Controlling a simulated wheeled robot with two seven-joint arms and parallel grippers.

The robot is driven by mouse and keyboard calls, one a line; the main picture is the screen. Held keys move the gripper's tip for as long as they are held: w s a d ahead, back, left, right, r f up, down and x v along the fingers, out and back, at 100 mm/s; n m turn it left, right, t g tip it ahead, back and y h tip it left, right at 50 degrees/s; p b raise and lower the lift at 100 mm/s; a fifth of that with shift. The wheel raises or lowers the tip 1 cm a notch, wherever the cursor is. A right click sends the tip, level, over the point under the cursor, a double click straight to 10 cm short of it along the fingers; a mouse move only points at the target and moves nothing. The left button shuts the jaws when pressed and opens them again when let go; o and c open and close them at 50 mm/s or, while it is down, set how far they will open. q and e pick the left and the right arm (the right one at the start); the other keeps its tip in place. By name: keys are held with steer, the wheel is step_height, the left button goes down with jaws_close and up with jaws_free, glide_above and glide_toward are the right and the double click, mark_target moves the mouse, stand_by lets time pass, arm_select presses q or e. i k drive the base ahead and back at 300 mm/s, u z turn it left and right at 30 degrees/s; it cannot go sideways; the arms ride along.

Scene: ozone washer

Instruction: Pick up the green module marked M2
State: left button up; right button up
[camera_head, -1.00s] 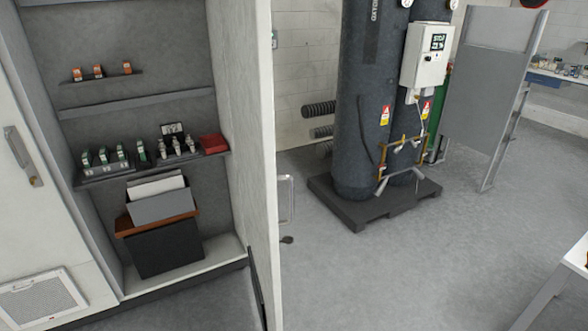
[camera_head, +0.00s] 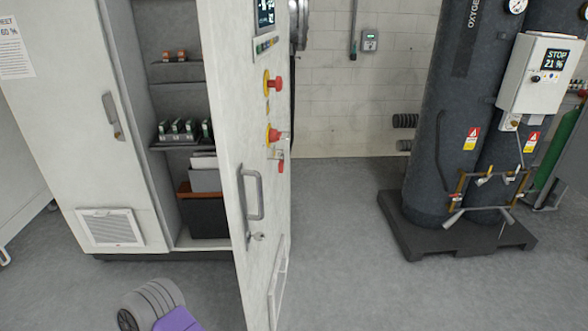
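Several small green modules (camera_head: 178,127) stand in a row on the middle shelf inside the open cabinet. Their markings are too small to read, so I cannot tell which is M2. The open cabinet door (camera_head: 235,120) hides the right part of the shelves. Neither gripper is in view. A grey and purple part at the bottom edge appears to be mine.
The white cabinet (camera_head: 75,100) stands at the left, its door swung out toward me with a handle (camera_head: 252,195). Orange modules (camera_head: 175,56) sit on the upper shelf. Dark tanks (camera_head: 450,120) on a pallet (camera_head: 405,235) stand at right. Floor (camera_head: 370,290) between is clear.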

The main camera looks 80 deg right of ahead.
mark_target(178, 126)
steer(key=z, duration=2.4)
steer(key=i, duration=0.5)
steer(key=u, duration=0.45)
steer(key=k, duration=0.55)
steer(key=u, duration=1.5)
steer(key=i, duration=1.5)
steer(key=z, duration=0.8)
steer(key=i, duration=1.1)
steer(key=z, duration=1.15)
